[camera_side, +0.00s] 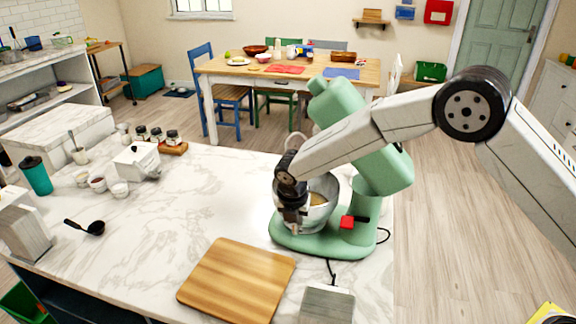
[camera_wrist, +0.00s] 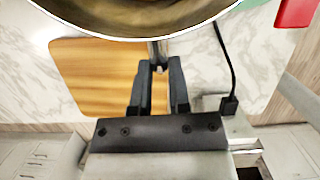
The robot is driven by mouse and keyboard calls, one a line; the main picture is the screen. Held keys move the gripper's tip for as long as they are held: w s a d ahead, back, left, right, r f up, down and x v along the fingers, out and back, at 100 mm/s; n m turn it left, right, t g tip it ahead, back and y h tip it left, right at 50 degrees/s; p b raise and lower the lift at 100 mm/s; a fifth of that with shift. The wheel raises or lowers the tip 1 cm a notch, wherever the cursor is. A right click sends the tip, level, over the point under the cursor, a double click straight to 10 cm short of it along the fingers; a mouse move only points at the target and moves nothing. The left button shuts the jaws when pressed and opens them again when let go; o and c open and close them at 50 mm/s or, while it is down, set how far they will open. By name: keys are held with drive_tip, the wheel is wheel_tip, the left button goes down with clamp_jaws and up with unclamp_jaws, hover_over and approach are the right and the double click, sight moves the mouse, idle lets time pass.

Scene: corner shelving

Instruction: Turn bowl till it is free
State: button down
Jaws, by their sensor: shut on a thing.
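The metal bowl (camera_side: 322,211) sits on the base of the green stand mixer (camera_side: 375,185), whose head is tilted up. Some tan contents show inside the bowl. My gripper (camera_side: 294,222) is at the bowl's near left side, partly covering it. In the wrist view the bowl's curved rim and inside (camera_wrist: 135,22) fill the top. There my gripper's two dark fingers (camera_wrist: 158,68) are shut on a narrow metal piece just below the rim, which looks like the bowl's handle. The bowl's foot and its seat on the base are mostly hidden.
A wooden board (camera_side: 238,280) lies in front of the mixer, with a grey device (camera_side: 327,303) and a cord beside it. A red lever (camera_side: 347,222) is on the mixer. The counter's middle is clear.

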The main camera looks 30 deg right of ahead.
drive_tip(key=shift+s+d+f, duration=0.1)
drive_tip(key=shift+d+f, duration=0.1)
drive_tip(key=shift+d, duration=0.05)
drive_tip(key=c, duration=0.5)
unclamp_jaws()
drive_tip(key=shift+a, duration=0.1)
drive_tip(key=shift+r, duration=0.1)
drive_tip(key=shift+a, duration=0.1)
drive_tip(key=shift+a+r, duration=0.1)
drive_tip(key=shift+r, duration=0.5)
drive_tip(key=shift+v, duration=3.3)
drive_tip(key=s+d+m+y, duration=0.1)
drive_tip(key=s+d+m, duration=0.7)
drive_tip(key=s+m, duration=0.4)
drive_tip(key=s+d+m+y, duration=0.1)
drive_tip(key=s+d+m, duration=0.7)
drive_tip(key=s+m, duration=0.4)
drive_tip(key=m, duration=0.3)
drive_tip(key=shift+d+t, duration=0.3)
